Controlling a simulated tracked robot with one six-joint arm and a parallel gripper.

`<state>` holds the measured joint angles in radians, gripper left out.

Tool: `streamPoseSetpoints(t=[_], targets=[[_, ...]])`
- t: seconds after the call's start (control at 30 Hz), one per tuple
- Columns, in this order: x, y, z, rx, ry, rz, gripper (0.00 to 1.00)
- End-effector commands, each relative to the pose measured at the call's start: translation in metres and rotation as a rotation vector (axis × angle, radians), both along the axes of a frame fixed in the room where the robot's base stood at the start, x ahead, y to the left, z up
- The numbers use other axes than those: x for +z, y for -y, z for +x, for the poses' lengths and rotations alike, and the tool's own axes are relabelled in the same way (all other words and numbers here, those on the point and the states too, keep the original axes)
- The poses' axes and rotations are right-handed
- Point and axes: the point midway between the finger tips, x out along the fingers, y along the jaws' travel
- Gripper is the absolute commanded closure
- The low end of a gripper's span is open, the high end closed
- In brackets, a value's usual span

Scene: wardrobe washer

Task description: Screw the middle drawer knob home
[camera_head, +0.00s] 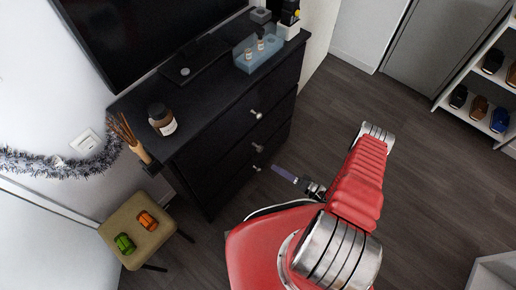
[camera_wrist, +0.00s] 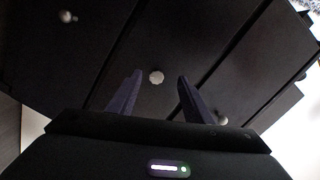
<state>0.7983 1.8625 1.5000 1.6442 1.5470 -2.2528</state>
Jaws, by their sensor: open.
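A black chest of drawers (camera_head: 235,139) has three drawers, each with a small pale knob. The middle drawer knob (camera_head: 257,147) shows between the upper knob (camera_head: 256,114) and the lower knob (camera_head: 256,168). In the wrist view, the middle knob (camera_wrist: 156,77) is seen face-on as a round disc between my two dark purple fingers. My gripper (camera_head: 275,168) is open and in front of the drawers, with the fingers apart on either side of the knob's line of sight. No finger visibly touches it. How far it is screwed in cannot be told.
On the chest top are a blue tray (camera_head: 258,54), a brown jar (camera_head: 162,119) and a black screen (camera_head: 140,30). Shoe shelves (camera_head: 480,85) stand at far right. The floor (camera_head: 330,95) right of the chest is clear.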

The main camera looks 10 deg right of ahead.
Motion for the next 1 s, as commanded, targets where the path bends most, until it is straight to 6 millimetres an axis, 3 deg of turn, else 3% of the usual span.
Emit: streamPoseSetpoints(t=[0.1, 0.3, 0.77, 1.0], targets=[[0.004, 0.014, 0.012, -0.05, 0.129, -0.124, 0.54], [0.008, 0.02, 0.017, -0.072, 0.237, -0.24, 0.54], [0.009, 0.018, 0.018, -0.069, 0.248, -0.251, 0.54], [0.009, 0.009, 0.029, -0.067, 0.248, -0.25, 0.54]])
